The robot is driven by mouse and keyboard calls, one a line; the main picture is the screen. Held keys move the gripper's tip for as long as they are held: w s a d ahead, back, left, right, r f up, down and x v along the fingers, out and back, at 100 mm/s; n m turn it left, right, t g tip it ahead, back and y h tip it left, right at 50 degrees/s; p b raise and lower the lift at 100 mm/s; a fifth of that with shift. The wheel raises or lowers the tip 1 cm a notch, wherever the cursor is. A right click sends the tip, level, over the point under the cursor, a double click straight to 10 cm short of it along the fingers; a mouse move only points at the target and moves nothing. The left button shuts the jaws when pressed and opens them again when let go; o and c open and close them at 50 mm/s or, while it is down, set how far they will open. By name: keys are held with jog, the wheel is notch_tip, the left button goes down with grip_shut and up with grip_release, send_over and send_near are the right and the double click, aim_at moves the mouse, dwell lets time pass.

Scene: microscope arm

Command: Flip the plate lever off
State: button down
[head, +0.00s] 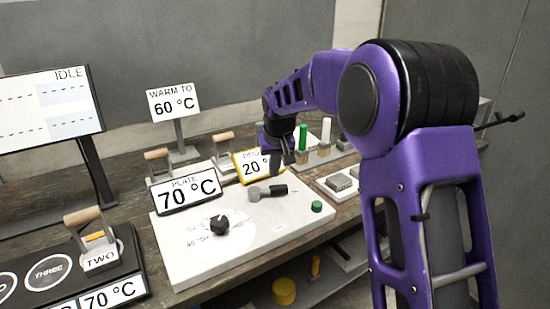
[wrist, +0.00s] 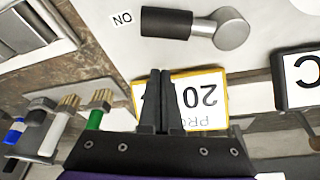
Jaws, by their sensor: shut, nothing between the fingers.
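The plate lever (head: 265,192) lies on the white control panel (head: 180,262), with a round grey metal hub at its left and a black grip pointing right. In the wrist view the lever (wrist: 190,25) shows large at the top, its black grip end beside an "ON" label (wrist: 122,18). My gripper (wrist: 155,75) is shut and empty, its two black fingers side by side. The fingertips appear just short of the lever and apart from it, in front of the yellow-framed "20" sign. In the head view my gripper (head: 276,165) is above the panel's back edge, behind the lever.
The panel also bears a black knob (head: 219,225) and a green button (head: 317,206). A "PLATE 70 °C" sign (head: 187,190) and a yellow-framed 20 °C sign (head: 243,167) stand behind.

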aim_at(270, 192)
jog(key=shift+s+d, duration=0.2)
jog(key=shift+s, duration=0.65)
jog(key=shift+s+d, duration=0.2)
jog(key=shift+s, duration=0.65)
